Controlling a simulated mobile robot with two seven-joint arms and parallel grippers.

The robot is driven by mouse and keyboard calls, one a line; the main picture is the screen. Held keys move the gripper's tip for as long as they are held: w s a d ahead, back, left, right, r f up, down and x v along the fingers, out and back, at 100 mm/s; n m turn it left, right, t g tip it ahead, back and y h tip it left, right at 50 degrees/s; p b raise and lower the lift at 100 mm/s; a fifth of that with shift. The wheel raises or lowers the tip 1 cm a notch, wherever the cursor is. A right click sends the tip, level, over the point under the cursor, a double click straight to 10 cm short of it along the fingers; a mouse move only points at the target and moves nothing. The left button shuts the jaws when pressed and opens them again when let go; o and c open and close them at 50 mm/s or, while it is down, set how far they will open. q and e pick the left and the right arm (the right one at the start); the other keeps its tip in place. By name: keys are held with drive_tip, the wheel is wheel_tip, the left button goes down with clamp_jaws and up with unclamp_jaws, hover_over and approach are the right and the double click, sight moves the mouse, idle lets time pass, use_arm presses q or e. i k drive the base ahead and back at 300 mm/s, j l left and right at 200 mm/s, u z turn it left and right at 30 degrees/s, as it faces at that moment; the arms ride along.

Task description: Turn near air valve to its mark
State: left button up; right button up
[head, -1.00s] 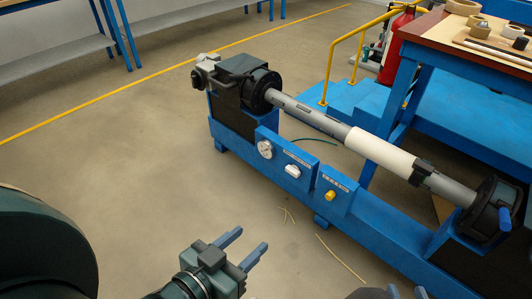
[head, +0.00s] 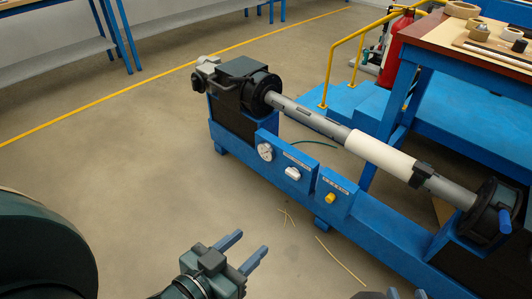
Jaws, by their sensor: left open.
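The winder's blue front carries two small panels. One has a round gauge (head: 265,151) and a white valve handle (head: 292,173). The other, further right, has a yellow valve handle (head: 329,198). I cannot tell which of the two the task calls the near air valve, and the marks are too small to make out. My left gripper (head: 252,241) is open and empty, over the floor in front of the winder and apart from both handles.
The winder holds a grey shaft with a white wrapped section (head: 381,155) between a dark chuck (head: 261,92) and a right-end support (head: 494,210). A blue step (head: 360,97) with yellow rail and a workbench (head: 450,28) stand behind. Thin strips (head: 340,260) lie on the floor. Floor at left is clear.

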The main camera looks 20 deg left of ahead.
sight(293, 172)
drive_tip(key=i+j, duration=0.2)
drive_tip(key=i, duration=0.25)
drive_tip(key=i+j+z, duration=0.1)
drive_tip(key=i, duration=0.4)
drive_tip(key=j, duration=0.1)
